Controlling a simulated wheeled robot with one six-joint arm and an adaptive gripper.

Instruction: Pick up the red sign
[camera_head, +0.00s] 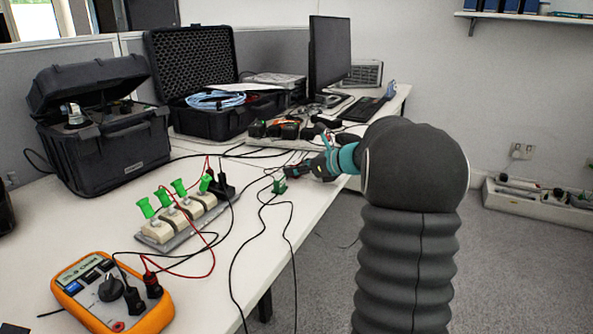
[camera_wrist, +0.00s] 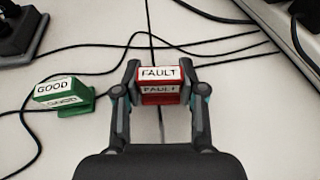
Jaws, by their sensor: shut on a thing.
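The red sign (camera_wrist: 160,98), with a white top label reading FAULT, is between the two fingers of my gripper (camera_wrist: 160,90) in the wrist view. The fingers touch it on its left and right sides. My gripper also shows in the head view (camera_head: 290,176), low over the table, where the red sign cannot be made out. A green sign reading GOOD (camera_wrist: 68,96) is to the left of my gripper, apart from it. It shows in the head view (camera_head: 279,186) too. I cannot tell whether the red sign is lifted.
Black cables run across the white table (camera_head: 200,262) around the signs. Black cases (camera_head: 103,150), a monitor (camera_head: 329,58) and tools are behind.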

